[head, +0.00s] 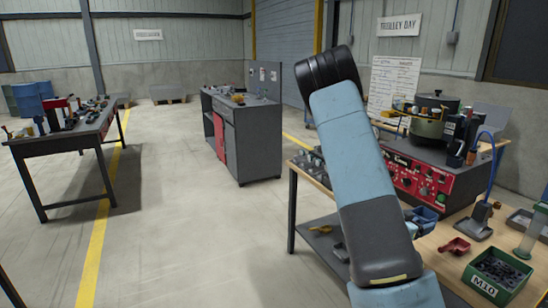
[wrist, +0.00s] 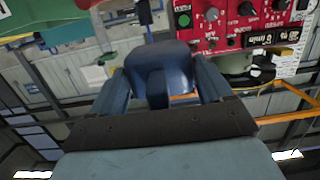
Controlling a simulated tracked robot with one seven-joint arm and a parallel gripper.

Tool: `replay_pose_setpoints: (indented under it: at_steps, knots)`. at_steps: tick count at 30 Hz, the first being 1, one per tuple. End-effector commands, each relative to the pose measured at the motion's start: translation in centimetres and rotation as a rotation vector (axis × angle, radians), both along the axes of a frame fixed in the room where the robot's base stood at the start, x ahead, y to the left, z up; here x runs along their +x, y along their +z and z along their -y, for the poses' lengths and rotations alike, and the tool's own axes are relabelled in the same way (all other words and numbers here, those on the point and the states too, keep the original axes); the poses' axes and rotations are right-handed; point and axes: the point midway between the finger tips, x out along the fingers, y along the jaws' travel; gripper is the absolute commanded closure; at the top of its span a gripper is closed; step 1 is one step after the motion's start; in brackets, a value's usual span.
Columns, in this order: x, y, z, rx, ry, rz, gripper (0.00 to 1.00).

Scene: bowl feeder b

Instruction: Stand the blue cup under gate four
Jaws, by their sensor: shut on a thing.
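In the wrist view, my gripper (wrist: 160,92) is shut on a dark blue cup (wrist: 160,62). The cup sits between the two fingers, with a handle-like part facing the camera. The bowl feeder (head: 428,126) stands on a red-fronted control unit (head: 418,180). I cannot make out which gate is number four.
A green M10 bin (head: 498,272) of dark parts, a red scoop (head: 457,246) and a blue-necked stand (head: 474,228) are on the wooden bench. The red panel (wrist: 215,22) is close in the wrist view. A grey cabinet (head: 242,135) and open floor lie to the left.

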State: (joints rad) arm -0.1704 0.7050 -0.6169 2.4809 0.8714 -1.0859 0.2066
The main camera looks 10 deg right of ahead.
Motion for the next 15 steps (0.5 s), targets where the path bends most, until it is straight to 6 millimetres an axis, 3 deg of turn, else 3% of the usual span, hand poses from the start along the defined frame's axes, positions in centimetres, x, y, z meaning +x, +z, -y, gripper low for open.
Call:
replay_pose_setpoints:
  at_steps: [4, 7, 15]
  knots:
    - [2.3, -0.7, -1.4, 0.000, 0.090, -0.001, 0.58]
    - [5.2, -1.7, -3.7, 0.001, 0.208, -0.001, 0.58]
    - [13.2, -4.8, -13.3, 0.002, 0.601, -0.001, 0.58]
